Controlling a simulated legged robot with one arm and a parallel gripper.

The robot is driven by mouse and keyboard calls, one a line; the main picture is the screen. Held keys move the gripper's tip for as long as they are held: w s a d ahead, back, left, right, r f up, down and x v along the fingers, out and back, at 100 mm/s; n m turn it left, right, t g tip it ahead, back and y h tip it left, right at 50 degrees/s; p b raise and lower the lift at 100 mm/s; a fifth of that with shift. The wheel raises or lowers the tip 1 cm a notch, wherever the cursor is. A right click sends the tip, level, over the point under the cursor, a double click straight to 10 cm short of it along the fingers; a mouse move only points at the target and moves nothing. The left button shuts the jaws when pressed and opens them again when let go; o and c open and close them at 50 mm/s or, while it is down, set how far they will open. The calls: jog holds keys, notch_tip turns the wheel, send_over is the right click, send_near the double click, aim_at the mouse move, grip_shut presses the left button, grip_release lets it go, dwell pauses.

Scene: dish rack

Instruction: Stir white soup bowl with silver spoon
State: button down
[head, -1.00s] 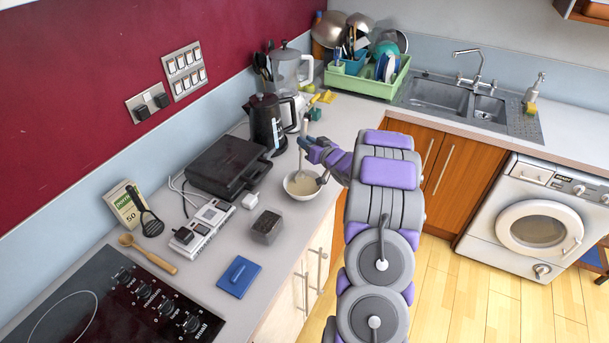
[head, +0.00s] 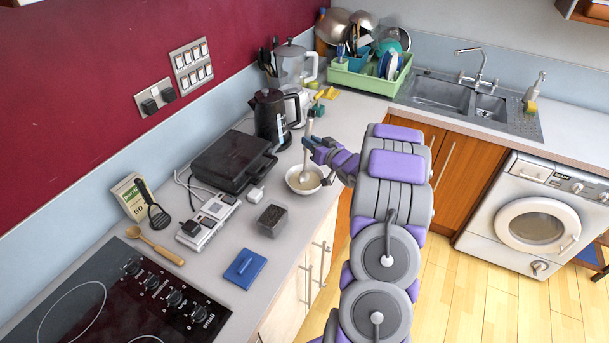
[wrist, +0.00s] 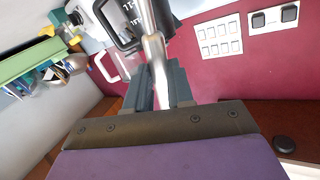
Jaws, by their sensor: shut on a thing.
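The white soup bowl (head: 293,186) stands on the counter near its front edge and holds a pale soup. My gripper (head: 313,144) is above the bowl's back right side, shut on the silver spoon (head: 306,164). The spoon is close to upright, with its lower end down in the bowl. In the wrist view the spoon's handle (wrist: 154,62) runs up from between my gripper's fingers (wrist: 160,88). The bowl is out of sight there, and the spoon's tip is not clearly seen.
A black kettle (head: 271,119) stands behind the bowl, and a black grill (head: 232,160) is to its left. A dark small box (head: 272,220) and a blue block (head: 244,268) lie nearer. A green dish rack (head: 365,80) and sink are at the back.

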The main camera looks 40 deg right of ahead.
aim_at(311, 119)
notch_tip(311, 119, up, 3)
jog(key=shift+a+f+p, duration=0.1)
jog(key=shift+f+p, duration=0.1)
jog(key=shift+p, duration=0.65)
jog(key=shift+d+r+p, duration=0.85)
jog(key=shift+r+p, duration=0.05)
jog(key=shift+r, duration=0.35)
jog(key=shift+a+r+p, duration=0.1)
jog(key=shift+r+p, duration=1)
jog(key=shift+r, duration=0.05)
jog(key=shift+w+a+r, duration=0.1)
jog(key=shift+a+r, duration=0.05)
jog(key=shift+a, duration=0.55)
